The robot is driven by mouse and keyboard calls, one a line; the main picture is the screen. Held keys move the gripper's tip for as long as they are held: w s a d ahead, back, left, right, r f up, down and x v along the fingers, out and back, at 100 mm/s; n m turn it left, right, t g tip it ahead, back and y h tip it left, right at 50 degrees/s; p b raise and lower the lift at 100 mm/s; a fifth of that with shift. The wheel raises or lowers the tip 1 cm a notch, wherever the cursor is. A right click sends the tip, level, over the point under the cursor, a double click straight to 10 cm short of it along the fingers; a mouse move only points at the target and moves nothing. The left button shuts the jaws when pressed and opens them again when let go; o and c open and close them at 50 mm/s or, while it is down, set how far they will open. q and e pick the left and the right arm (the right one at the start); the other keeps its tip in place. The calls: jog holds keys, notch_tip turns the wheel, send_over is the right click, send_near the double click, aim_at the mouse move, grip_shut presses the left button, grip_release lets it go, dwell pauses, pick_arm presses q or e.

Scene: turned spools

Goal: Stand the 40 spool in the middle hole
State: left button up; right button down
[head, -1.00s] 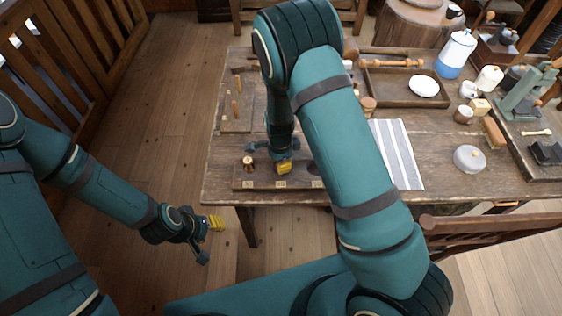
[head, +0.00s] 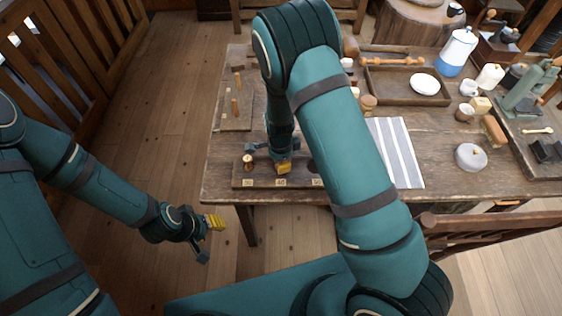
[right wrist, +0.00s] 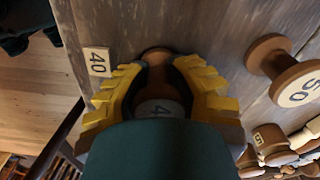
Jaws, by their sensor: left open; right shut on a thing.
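The 40 spool (right wrist: 160,107) is wooden with a pale numbered end, partly hidden by my wrist. My right gripper (right wrist: 165,88) is shut on it, yellow fingers on both sides. In the head view this gripper (head: 283,167) is over the middle of the dark holder board (head: 262,183), behind the 40 label (head: 280,184). The middle hole is hidden, and I cannot tell whether the spool is seated. My left gripper (head: 211,238) is open and empty off the table's front.
A small board with upright pegs (head: 236,122) lies at the table's left. A striped cloth (head: 398,155) lies right of my right arm, with a lidded white pot (head: 470,157) beyond it. A wooden tray (head: 385,92) holds a white dish (head: 424,85). A chair back (head: 480,228) stands at front right.

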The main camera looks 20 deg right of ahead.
jog(key=shift+f, duration=0.1)
dwell(0.3)
jog(key=shift+c, duration=0.5)
grip_release()
notch_tip(320, 180, up, 5)
jog(key=p, duration=0.4)
jog(key=shift+r+p, duration=2.15)
jog(key=shift+r, duration=0.4)
jog(key=shift+f, duration=0.1)
